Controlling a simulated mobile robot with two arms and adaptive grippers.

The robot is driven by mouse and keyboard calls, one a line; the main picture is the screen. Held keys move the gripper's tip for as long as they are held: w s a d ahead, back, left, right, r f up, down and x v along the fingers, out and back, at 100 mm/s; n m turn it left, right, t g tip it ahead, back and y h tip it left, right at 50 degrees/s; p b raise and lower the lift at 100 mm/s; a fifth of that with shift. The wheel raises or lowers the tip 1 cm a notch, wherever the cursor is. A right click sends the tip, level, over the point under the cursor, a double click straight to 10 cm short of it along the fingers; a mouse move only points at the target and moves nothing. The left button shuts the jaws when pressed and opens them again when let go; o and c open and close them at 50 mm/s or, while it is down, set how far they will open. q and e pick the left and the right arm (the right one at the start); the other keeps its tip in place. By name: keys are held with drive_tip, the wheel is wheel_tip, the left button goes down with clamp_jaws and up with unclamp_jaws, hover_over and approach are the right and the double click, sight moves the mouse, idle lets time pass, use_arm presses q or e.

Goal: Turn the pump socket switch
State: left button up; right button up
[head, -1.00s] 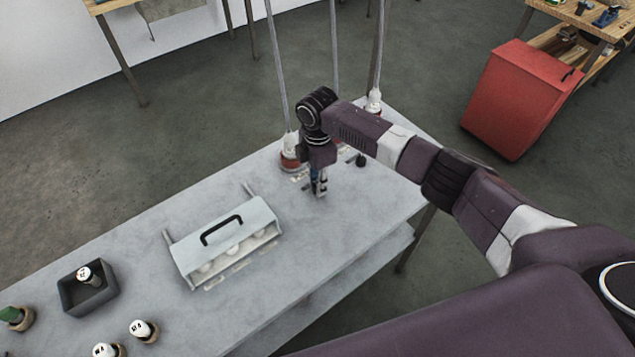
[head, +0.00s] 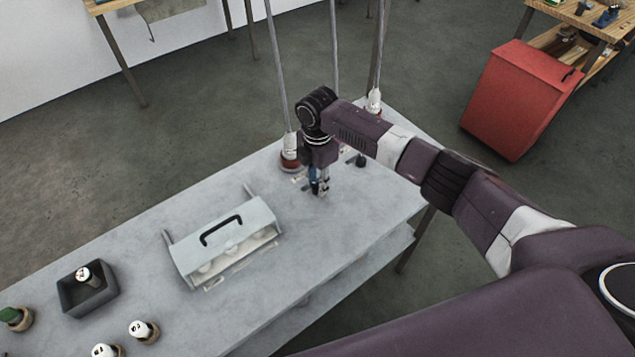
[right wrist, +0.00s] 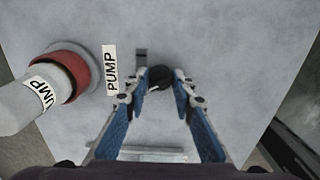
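The pump switch is a dark round knob (right wrist: 159,77) on the grey table top, seen in the right wrist view beside a white label reading PUMP (right wrist: 111,70). My right gripper (right wrist: 161,84) is open, pointing down, with one blue-padded finger on either side of the knob. Small gaps show between the fingers and the knob; I cannot tell the height of the tips. In the head view my right gripper (head: 319,188) hides this knob. The red and white pump socket (right wrist: 75,72) with a plug in it stands left of the label. My left gripper is not in view.
A grey box with a black handle (head: 222,229) stands left of my right gripper. Another dark knob (head: 361,160) lies behind and right of it. Cables rise from the sockets.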

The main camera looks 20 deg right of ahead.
drive_tip(key=o, duration=0.4)
drive_tip(key=shift+c, duration=0.2)
wheel_tip(320, 180, up, 12)
idle(0.7)
